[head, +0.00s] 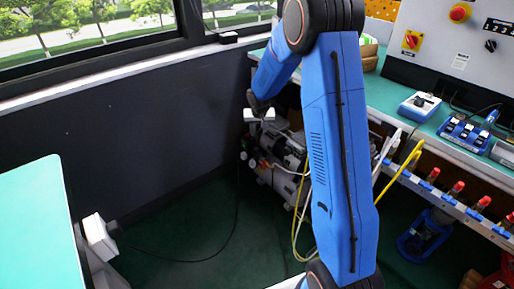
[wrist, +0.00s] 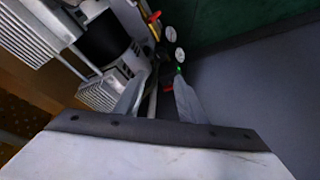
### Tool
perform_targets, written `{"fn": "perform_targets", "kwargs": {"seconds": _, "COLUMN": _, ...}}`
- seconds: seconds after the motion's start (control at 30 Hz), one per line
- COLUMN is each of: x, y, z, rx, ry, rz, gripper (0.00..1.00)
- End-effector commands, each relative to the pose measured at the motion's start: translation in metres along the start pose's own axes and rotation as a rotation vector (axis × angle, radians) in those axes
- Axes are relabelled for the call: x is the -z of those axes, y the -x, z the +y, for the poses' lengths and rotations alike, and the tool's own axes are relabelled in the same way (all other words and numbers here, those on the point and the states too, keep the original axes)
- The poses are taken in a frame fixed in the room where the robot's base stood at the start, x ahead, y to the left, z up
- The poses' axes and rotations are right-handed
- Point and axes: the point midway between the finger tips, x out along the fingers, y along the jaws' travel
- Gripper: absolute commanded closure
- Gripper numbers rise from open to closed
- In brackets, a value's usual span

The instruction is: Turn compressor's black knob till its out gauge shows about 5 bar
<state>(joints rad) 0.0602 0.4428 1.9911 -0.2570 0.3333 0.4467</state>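The compressor (head: 291,158) stands low in the corner beneath the bench, partly behind my arm. In the wrist view its dark motor and grey finned parts (wrist: 103,40) fill the upper left. Two small white round gauges (wrist: 170,33) (wrist: 180,55) sit just beyond my fingertips; their needles are too small to read. My gripper (wrist: 162,78) points toward them, its two pale fingers apart. Dark parts show between and just past the fingers; I cannot tell which is the black knob or whether a finger touches it. In the head view my gripper (head: 259,115) is above the gauges.
A red part (wrist: 154,16) and a small green light (wrist: 179,69) are near the gauges. The dark wall (head: 150,150) is close on the left. Yellow and white hoses (head: 402,168) hang by the bench (head: 385,92) on the right. The green floor ahead is mostly clear.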

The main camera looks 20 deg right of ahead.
Motion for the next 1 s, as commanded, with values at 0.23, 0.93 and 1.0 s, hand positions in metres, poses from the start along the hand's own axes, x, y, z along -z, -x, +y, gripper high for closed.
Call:
{"fn": "perform_targets", "kwargs": {"seconds": 0.23, "x": -0.001, "y": -0.033, "z": 0.0, "rx": -0.001, "ry": 0.001, "rz": -0.003, "gripper": 0.64}}
{"fn": "perform_targets", "kwargs": {"seconds": 0.93, "x": -0.001, "y": -0.143, "z": 0.0, "rx": 0.0, "ry": 0.001, "rz": -0.001, "gripper": 0.64}}
{"fn": "perform_targets", "kwargs": {"seconds": 1.0, "x": -0.001, "y": -0.152, "z": 0.0, "rx": -0.001, "ry": 0.002, "rz": -0.001, "gripper": 0.64}}
